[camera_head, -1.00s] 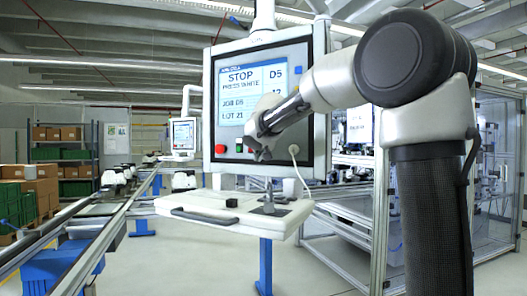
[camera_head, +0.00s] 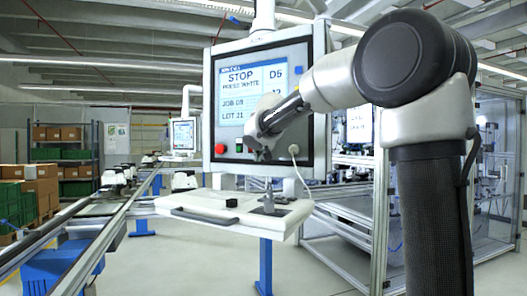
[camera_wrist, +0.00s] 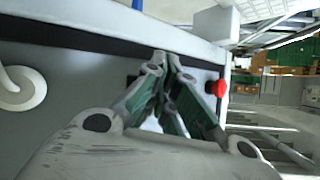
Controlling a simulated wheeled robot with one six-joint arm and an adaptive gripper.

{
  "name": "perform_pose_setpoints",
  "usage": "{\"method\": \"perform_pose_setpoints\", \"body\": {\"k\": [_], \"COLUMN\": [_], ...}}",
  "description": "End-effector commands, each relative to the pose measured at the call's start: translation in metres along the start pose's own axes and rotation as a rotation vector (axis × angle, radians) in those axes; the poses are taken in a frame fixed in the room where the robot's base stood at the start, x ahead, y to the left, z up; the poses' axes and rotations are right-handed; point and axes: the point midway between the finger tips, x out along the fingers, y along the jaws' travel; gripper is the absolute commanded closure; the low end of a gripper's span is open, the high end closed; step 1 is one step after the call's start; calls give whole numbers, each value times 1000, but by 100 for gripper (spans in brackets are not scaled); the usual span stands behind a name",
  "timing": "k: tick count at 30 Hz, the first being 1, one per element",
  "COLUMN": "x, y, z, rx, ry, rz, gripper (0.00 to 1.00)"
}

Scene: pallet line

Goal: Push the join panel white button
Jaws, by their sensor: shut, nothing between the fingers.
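The join panel (camera_head: 214,110) is a grey-framed box with a lit screen (camera_head: 250,90) reading STOP, PRESS WHITE. Under the screen are a red button (camera_head: 220,149) and a small green one (camera_head: 238,147). My gripper (camera_head: 262,156) is shut and empty in front of the panel's lower strip, right of the green button. In the wrist view my gripper (camera_wrist: 164,62) points at the grey panel face, with the red button (camera_wrist: 220,88) to its right. I cannot make out a white button; the gripper covers that part of the strip. Contact with the panel cannot be told.
A white cable plug (camera_head: 294,149) sticks out of the panel's lower right, also in the wrist view (camera_wrist: 22,88). A white shelf (camera_head: 225,212) with a handle juts out below. A conveyor (camera_head: 105,215) runs at left; a framed cell stands at right.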

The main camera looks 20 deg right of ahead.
Motion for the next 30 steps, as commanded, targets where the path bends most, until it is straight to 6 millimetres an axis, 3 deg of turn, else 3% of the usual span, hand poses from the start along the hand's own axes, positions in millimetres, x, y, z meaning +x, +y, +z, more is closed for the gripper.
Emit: {"method": "perform_pose_setpoints", "body": {"k": [30], "x": [9], "y": [6], "z": [-6], "rx": [1], "ry": [0], "rz": [1], "gripper": [100]}}
